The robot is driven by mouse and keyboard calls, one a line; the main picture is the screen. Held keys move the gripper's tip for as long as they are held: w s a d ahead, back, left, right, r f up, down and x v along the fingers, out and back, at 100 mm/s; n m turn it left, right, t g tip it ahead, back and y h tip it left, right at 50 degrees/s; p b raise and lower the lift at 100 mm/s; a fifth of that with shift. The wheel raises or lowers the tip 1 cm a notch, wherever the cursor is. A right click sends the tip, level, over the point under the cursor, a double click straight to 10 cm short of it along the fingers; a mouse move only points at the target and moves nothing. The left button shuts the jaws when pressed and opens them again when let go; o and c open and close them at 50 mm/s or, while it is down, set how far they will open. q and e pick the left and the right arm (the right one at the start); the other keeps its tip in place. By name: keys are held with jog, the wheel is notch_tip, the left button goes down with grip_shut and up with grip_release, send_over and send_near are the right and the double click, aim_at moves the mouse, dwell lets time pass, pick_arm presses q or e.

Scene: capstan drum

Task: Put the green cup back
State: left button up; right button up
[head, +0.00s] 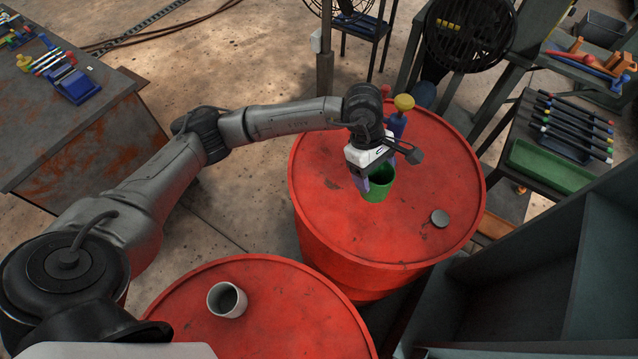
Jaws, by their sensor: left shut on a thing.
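The green cup (379,190) is at the far red drum (430,237), near the middle of its top, and looks upright. My left gripper (372,180) reaches in from the left and is shut on the green cup at its rim side. The gripper body hides part of the cup. I cannot tell whether the cup's base touches the drum top or is slightly above it. My right gripper is not in view.
A blue bottle with a yellow cap (403,103) stands behind the gripper. A small grey disc (440,217) lies right of the cup. A white cup (227,299) stands on the near red drum (290,320). A dark grey cabinet (530,270) stands at right.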

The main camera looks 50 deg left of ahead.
pick_arm(q)
jog(key=shift+d+r, duration=0.15)
jog(key=shift+r, duration=0.05)
jog(key=shift+s+a+f, duration=0.15)
jog(key=shift+a, duration=0.1)
jog(key=shift+s+a+f, duration=0.55)
jog(key=shift+a+f, duration=1.15)
jog(key=shift+f, duration=0.05)
jog(key=shift+s+a+f, duration=0.55)
jog(key=shift+a+f, duration=1.15)
jog(key=shift+s+a+f, duration=0.55)
jog(key=shift+a+f, duration=1.15)
jog(key=shift+f, duration=0.05)
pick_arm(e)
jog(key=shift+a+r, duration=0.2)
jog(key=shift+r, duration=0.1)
pick_arm(q)
jog(key=shift+f, duration=0.1)
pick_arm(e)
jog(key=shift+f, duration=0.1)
pick_arm(q)
jog(key=shift+f, duration=0.15)
jog(key=o, duration=1)
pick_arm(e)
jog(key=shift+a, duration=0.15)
